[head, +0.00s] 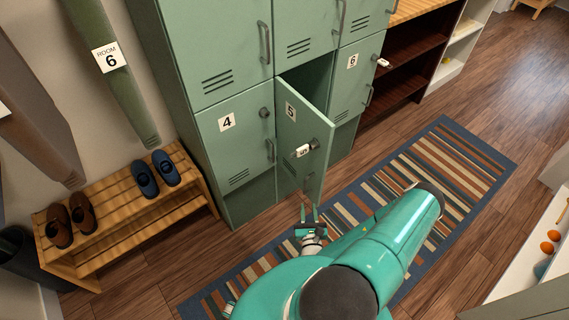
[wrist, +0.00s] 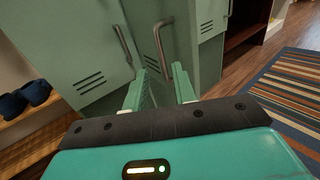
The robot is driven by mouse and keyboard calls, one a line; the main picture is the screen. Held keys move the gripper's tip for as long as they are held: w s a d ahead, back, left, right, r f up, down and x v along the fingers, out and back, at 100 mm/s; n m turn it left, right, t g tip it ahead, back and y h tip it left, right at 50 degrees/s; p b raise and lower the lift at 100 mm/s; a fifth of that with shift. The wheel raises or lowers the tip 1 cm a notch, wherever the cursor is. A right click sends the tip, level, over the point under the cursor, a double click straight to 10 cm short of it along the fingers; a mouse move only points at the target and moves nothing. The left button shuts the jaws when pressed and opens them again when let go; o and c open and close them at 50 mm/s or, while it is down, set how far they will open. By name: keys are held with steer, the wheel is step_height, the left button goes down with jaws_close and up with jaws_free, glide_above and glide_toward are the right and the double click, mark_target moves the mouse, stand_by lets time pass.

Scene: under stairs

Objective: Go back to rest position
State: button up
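My gripper (head: 309,214) is in front of the green lockers, just below the bottom corner of the open locker door 5 (head: 297,135). In the wrist view my gripper (wrist: 161,80) has its two fingers apart, with nothing clearly held between them. A metal door handle (wrist: 159,45) shows just beyond the fingertips. I cannot tell whether a finger touches the door. Door 5 stands ajar, with a key and a tag marked 5 (head: 303,151) in its lock.
Locker 4 (head: 236,140) and locker 6 (head: 353,85) look shut. A wooden rack (head: 120,217) with brown and blue slippers stands left. A striped rug (head: 450,165) lies on the wooden floor. A white tray (head: 525,275) with orange balls is at the right.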

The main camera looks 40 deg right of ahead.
steer(key=w+a+r+n+t+y, duration=0.2)
steer(key=w+r+n+y, duration=0.2)
steer(key=r+n+y, duration=0.3)
steer(key=w+a+r+n+t+y, duration=0.3)
steer(key=w+r+n+y, duration=0.2)
steer(key=r+y, duration=0.35)
steer(key=a+r+n+g+y, duration=0.9)
steer(key=a+r+n+g, duration=0.3)
steer(key=r+n, duration=0.15)
steer(key=s+a+r+n+g+h, duration=0.7)
steer(key=s+r+n+g, duration=0.2)
steer(key=r+n, duration=0.15)
steer(key=s+d+r+n+t+h, duration=0.1)
steer(key=s+r+n+t+h, duration=0.1)
steer(key=r, duration=0.4)
steer(key=s+r+n+t+h, duration=0.3)
steer(key=r+n+t+h, duration=0.1)
steer(key=r+h, duration=0.2)
steer(key=shift+d+r, duration=0.35)
steer(key=shift+r, duration=0.15)
steer(key=shift+s, duration=0.1)
